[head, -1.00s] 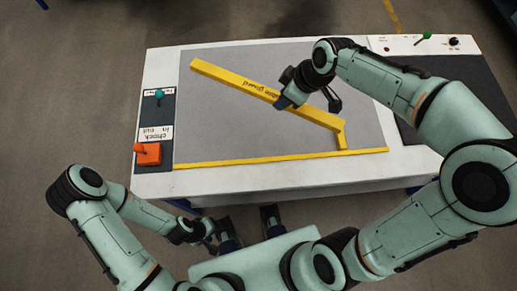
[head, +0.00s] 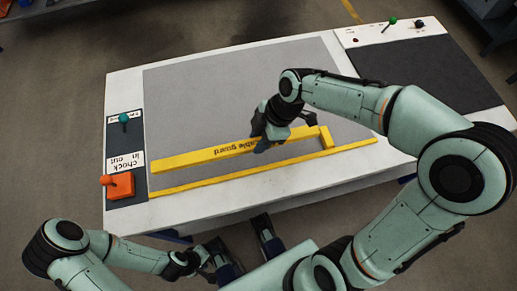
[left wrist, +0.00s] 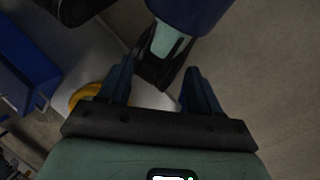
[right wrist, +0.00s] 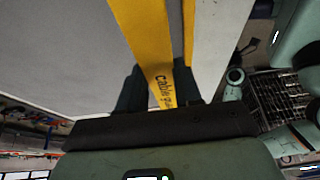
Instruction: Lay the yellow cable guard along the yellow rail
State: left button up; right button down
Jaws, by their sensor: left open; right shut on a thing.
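The yellow cable guard (head: 190,157) is a long bar with "cable guard" lettering and a short bent end at the right. In the head view it lies just behind the yellow rail (head: 230,175), nearly parallel, with a narrow grey gap between them. My right gripper (head: 265,138) is shut on the guard near its middle. The right wrist view shows the guard (right wrist: 146,35) between its fingers (right wrist: 158,92), with the rail (right wrist: 188,30) beside it. My left gripper (head: 208,260) is open and empty, low in front of the table; its fingers (left wrist: 158,88) show apart in the left wrist view.
The table's grey top (head: 210,95) is clear behind the guard. At the left stand an orange chock lever (head: 118,186) and a teal knob (head: 124,118). A dark panel (head: 430,75) and a green-tipped lever (head: 392,22) are at the right.

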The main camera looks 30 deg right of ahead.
aim_at(254, 156)
jog(key=shift+f, duration=0.75)
notch_tip(254, 156, down, 5)
jog(key=shift+b, duration=0.75)
pick_arm(q)
jog(key=shift+w+a+f+t, duration=0.15)
jog(key=shift+w+a+f, duration=0.05)
jog(key=shift+w+f, duration=0.25)
jog(key=shift+w+a+f+t, duration=0.15)
jog(key=shift+w+a+f, duration=0.05)
jog(key=shift+w+f, duration=0.25)
pick_arm(e)
jog(key=c, duration=1.1)
grip_release()
jog(key=shift+o, duration=0.2)
jog(key=shift+r, duration=0.1)
pick_arm(q)
jog(key=s+r+p, duration=0.2)
jog(key=shift+s+d+r+g+p, duration=0.1)
jog(key=shift+d+r+g+p, duration=0.2)
jog(key=shift+d+r+g, duration=0.1)
pick_arm(e)
jog(key=v, duration=1.2)
